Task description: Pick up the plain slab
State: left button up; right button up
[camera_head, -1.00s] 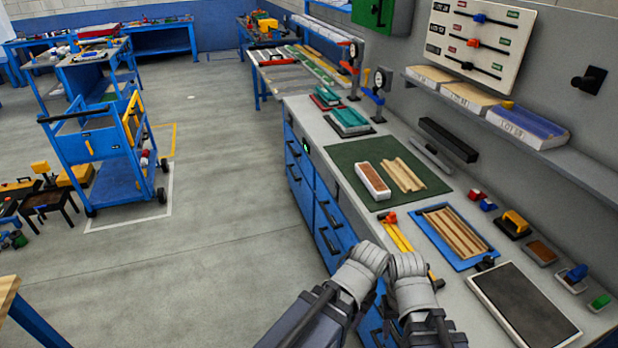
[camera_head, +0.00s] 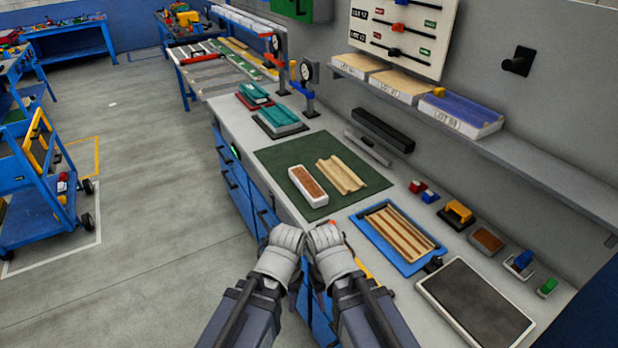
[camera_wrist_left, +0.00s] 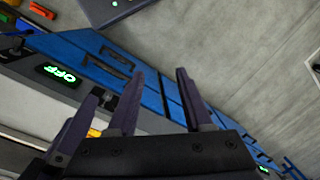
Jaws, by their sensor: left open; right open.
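On the green mat (camera_head: 270,160) lies a flat white-sided block with a plain brown top (camera_head: 308,185). Beside it, on the right, lies a grooved tan piece (camera_head: 341,174). Which piece is the plain slab I cannot tell for certain; the brown-topped block has no grooves. My left gripper (camera_head: 290,237) and right gripper (camera_head: 323,236) are side by side at the bench's front edge, nearer me than the mat and apart from both pieces. In the left wrist view, the left gripper's fingers (camera_wrist_left: 150,85) stand apart with nothing between them. The right gripper's fingertips are hard to make out.
A blue tray (camera_head: 362,228) holds ribbed tan strips, right of the mat. A dark panel in a pale frame (camera_head: 475,305) lies at the near right. Teal blocks (camera_head: 280,117) and dial gauges stand beyond the mat. A shelf (camera_head: 540,165) overhangs the bench's back.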

aim_at(317, 196)
jog(key=i+j, duration=0.35)
jog(key=j, duration=0.15)
jog(key=i+j, duration=0.35)
jog(key=j, duration=0.2)
jog(key=i+j, duration=0.35)
jog(key=j, duration=0.15)
jog(key=i+j, duration=0.35)
jog(key=j, duration=0.2)
jog(key=i+j, duration=0.35)
jog(key=j, duration=0.15)
jog(key=i+j, duration=0.35)
jog(key=j, duration=0.2)
jog(key=j+z, duration=0.1)
jog(key=z, duration=2.45)
